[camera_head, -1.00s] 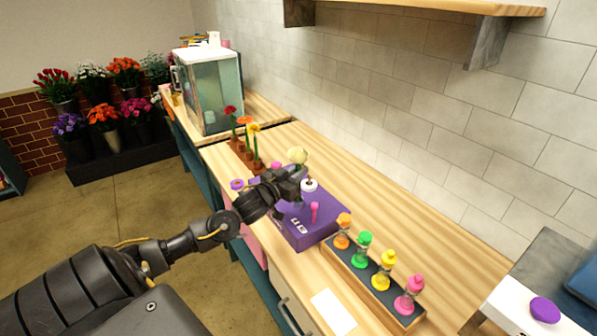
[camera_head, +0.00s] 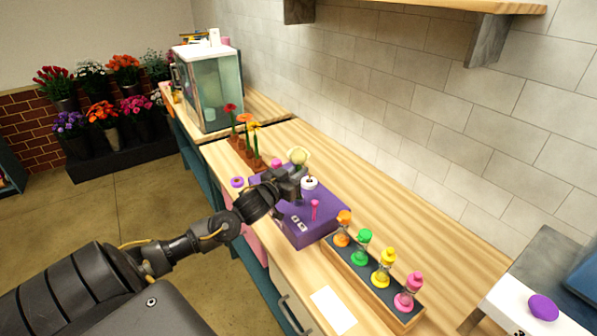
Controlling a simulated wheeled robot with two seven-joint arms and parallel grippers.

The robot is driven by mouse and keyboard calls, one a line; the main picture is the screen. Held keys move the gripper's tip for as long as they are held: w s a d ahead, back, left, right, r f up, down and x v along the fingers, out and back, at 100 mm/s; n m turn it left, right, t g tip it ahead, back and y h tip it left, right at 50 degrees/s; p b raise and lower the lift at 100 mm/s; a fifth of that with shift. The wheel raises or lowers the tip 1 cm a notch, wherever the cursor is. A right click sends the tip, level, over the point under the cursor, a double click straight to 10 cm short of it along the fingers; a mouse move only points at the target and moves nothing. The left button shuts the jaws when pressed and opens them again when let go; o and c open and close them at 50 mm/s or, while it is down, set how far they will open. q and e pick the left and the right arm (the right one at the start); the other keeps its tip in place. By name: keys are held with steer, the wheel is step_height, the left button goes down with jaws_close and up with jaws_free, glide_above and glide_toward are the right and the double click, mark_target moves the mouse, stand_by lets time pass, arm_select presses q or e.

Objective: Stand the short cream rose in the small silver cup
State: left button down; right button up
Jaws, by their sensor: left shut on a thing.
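The cream rose (camera_head: 299,156) shows its pale head just above and behind my left gripper (camera_head: 293,187). The gripper is shut on the rose, over the purple box (camera_head: 308,230); its jaws hide the stem. I cannot make out the small silver cup; the gripper may be hiding it. My right gripper is out of view.
A white round piece with a dark centre (camera_head: 309,184) and a pink peg (camera_head: 314,208) stand at the purple box. A tray (camera_head: 372,290) of several colored hourglass-like timers is in front. Flowers stand in a brown rack (camera_head: 236,147) behind.

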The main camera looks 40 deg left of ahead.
arm_select(q)
steer(key=c, duration=0.8)
jaws_free()
steer(key=shift+s+p, duration=0.45)
steer(key=shift+s, duration=0.15)
steer(key=s+p, duration=0.4)
steer(key=s, duration=0.3)
steer(key=shift+s, duration=0.4)
steer(key=shift+d, duration=0.1)
stand_by(0.5)
